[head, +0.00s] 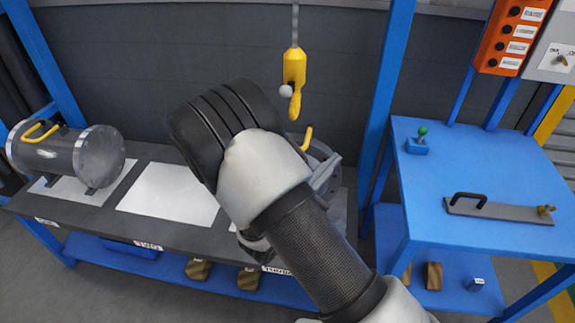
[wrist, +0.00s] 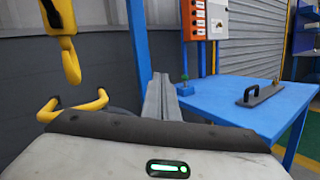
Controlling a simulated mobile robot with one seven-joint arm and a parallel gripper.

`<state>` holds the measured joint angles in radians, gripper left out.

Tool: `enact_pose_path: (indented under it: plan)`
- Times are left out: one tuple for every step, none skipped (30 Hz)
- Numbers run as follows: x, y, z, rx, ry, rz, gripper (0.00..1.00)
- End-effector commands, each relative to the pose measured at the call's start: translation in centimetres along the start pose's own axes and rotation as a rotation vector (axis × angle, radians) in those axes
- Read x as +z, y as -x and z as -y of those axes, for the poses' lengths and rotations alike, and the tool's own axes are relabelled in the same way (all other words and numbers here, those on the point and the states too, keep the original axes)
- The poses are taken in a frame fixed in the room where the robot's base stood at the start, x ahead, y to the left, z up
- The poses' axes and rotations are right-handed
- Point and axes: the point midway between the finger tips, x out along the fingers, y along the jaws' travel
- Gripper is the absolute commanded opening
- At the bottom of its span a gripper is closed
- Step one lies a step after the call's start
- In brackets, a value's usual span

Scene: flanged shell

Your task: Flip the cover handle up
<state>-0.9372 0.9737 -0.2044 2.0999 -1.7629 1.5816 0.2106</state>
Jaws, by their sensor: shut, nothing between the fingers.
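A yellow handle (head: 307,138) shows just past my arm in the head view, on a grey flanged shell (head: 322,150) mostly hidden behind my arm. In the wrist view the yellow handle (wrist: 88,105) is a bent bar at the left, its lower part hidden by my wrist housing. My gripper (head: 334,162) is shut and empty, to the right of the handle and apart from it in the picture. Its grey fingers (wrist: 161,90) point away from the camera in the wrist view. I cannot tell whether they touch the shell.
Another flanged shell (head: 72,153) with a yellow handle lies at the left of the dark bench (head: 165,153). A yellow hook (head: 294,75) hangs above the bench. A blue table (head: 480,245) with a black-handled bar stands right, beyond a blue post (head: 386,75).

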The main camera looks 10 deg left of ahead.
Motion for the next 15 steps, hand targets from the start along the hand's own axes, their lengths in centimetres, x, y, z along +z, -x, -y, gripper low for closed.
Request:
enact_pose_path:
  plan:
    - [-3.1,1.9,-1.4,0.106,0.039,0.001,0.0]
    - [-4.3,2.8,-2.3,0.162,0.053,0.003,0.0]
    - [-5.7,4.0,-3.3,0.232,0.07,0.003,0.0]
    - [-6.7,4.9,-3.9,0.28,0.082,0.003,0.0]
    - [-7.6,5.7,-4.5,0.324,0.093,0.002,0.0]
    - [-8.7,6.8,-5.1,0.375,0.104,0.001,0.0]
    - [-9.4,7.4,-5.5,0.409,0.111,0.0,0.0]
    - [-10.0,8.0,-5.8,0.437,0.116,0.0,0.0]
    - [-10.6,8.7,-6.1,0.468,0.123,-0.002,0.0]
    - [-11.0,9.1,-6.3,0.487,0.126,-0.003,0.0]
    - [-11.3,9.4,-6.4,0.501,0.129,-0.004,0.0]
    - [-11.5,9.7,-6.5,0.514,0.131,-0.005,0.0]
    - [-11.6,9.8,-6.6,0.521,0.131,-0.005,0.0]
    - [-11.7,9.9,-6.7,0.525,0.132,-0.005,0.0]
    - [-11.7,9.9,-6.7,0.528,0.132,-0.005,0.0]
